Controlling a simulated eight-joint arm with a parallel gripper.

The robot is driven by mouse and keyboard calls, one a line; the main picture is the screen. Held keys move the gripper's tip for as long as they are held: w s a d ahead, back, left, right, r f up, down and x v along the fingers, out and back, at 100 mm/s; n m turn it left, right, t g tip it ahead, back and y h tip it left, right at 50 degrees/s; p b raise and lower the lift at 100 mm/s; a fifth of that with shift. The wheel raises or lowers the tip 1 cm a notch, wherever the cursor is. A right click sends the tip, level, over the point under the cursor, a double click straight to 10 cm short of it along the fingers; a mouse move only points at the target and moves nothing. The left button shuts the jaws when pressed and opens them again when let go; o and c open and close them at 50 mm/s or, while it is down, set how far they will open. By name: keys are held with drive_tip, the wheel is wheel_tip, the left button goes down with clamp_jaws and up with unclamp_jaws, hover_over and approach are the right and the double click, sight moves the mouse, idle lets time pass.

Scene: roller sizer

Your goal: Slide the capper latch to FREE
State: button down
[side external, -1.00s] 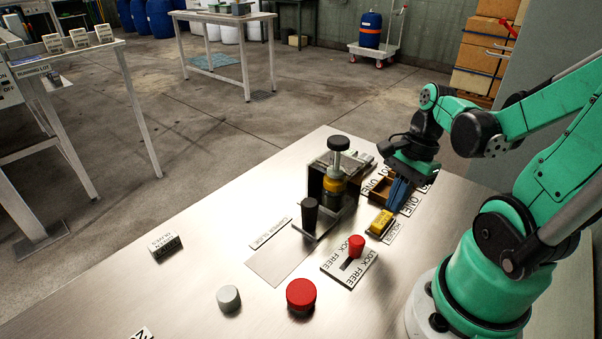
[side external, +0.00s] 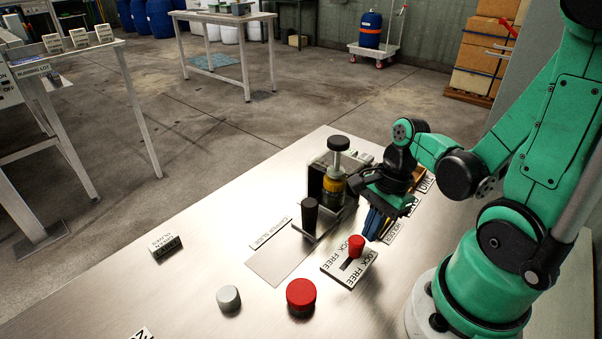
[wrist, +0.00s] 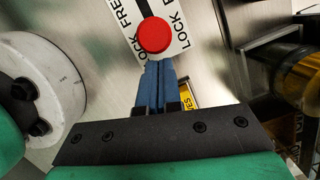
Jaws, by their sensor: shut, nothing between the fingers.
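The capper latch is a red round knob (side external: 356,246) on a white slotted plate (side external: 343,275) marked LOCK and FREE. The knob stands at the LOCK end of its slot; the slot runs on toward the FREE words. In the wrist view the red knob (wrist: 155,36) is straight ahead of the fingertips. My gripper (side external: 372,237) has blue fingers, shut and empty, just behind and right of the knob. The fingertips (wrist: 156,64) look very close to the knob; I cannot tell whether they touch. The fingers and wrist hide part of the yellow block.
The capper stand (side external: 335,180) and a black upright handle (side external: 309,215) stand left of my gripper. A large red button (side external: 301,294) and a grey knob (side external: 229,298) are toward the front.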

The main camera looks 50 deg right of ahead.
sight(360, 244)
drive_tip(key=shift+a, duration=1.8)
drive_tip(key=shift+d, duration=0.1)
drive_tip(key=d, duration=0.2)
drive_tip(key=s+d, duration=0.1)
drive_tip(key=shift+d+f, duration=0.15)
drive_tip(key=shift+d, duration=0.2)
drive_tip(key=v, duration=1)
drive_tip(key=shift+d, duration=0.1)
drive_tip(key=w+a+r+n+t+h, duration=0.1)
drive_tip(key=w+a+n+t, duration=0.2)
drive_tip(key=n, duration=0.7)
drive_tip(key=w+a+n+t+h, duration=0.1)
drive_tip(key=w+a+n+t, duration=0.2)
drive_tip(key=w+n, duration=0.4)
drive_tip(key=a+n, duration=0.1)
drive_tip(key=n, duration=0.3)
drive_tip(key=shift+w+a+r+h, duration=0.15)
drive_tip(key=shift+w+r+h, duration=0.15)
drive_tip(key=shift+r, duration=0.1)
